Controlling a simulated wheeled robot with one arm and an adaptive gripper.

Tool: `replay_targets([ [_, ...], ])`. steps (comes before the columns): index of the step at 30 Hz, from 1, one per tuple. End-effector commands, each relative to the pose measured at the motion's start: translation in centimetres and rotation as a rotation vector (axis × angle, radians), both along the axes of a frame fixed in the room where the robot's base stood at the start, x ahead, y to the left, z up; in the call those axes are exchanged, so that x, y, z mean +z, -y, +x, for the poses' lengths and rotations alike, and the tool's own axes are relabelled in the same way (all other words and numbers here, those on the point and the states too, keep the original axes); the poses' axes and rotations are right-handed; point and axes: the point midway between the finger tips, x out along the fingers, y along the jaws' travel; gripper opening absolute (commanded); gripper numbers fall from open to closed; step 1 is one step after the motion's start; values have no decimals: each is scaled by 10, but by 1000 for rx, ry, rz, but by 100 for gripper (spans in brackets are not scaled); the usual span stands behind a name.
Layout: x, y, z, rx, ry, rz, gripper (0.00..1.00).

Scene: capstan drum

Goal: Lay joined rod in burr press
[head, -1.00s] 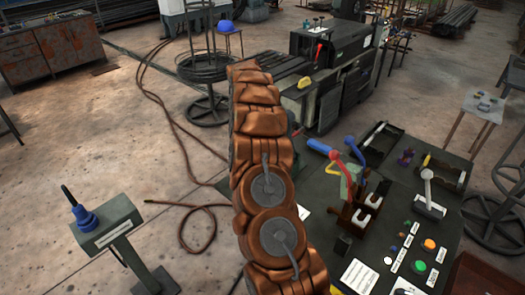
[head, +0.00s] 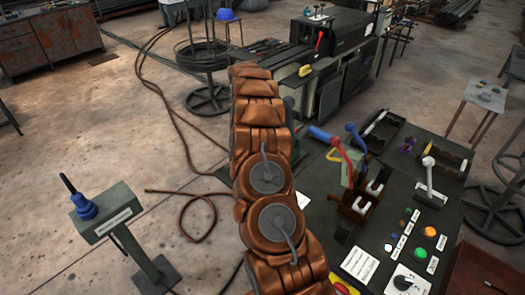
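A small press-like device (head: 355,205) stands on the dark bench right of my arm. It has a brown base with white horseshoe-shaped pieces, a green part, a red lever (head: 337,142) and blue-handled levers (head: 352,129). I cannot be sure that this is the burr press. My copper-coloured arm runs up the middle of the head view. My gripper does not show; the far end of the arm is hidden behind its own links. I cannot make out a joined rod. A thin copper-coloured line (head: 212,205) lies curled on the floor left of the arm, its end free.
The bench panel has several buttons, including a green one (head: 420,253), a dial and a white-knobbed lever (head: 428,162). Dark trays (head: 380,125) lie at its back edge. A pedestal (head: 118,210) with a blue plug stands at left. A wire reel stand (head: 208,95) and dark machine (head: 330,55) stand behind.

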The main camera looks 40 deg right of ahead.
Motion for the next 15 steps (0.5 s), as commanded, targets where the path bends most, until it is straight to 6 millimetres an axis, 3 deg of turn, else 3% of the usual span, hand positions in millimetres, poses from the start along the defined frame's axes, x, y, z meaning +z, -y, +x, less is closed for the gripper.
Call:
replay_targets([
  [8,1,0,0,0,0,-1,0],
  [9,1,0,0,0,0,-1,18],
  [15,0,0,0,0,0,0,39],
])
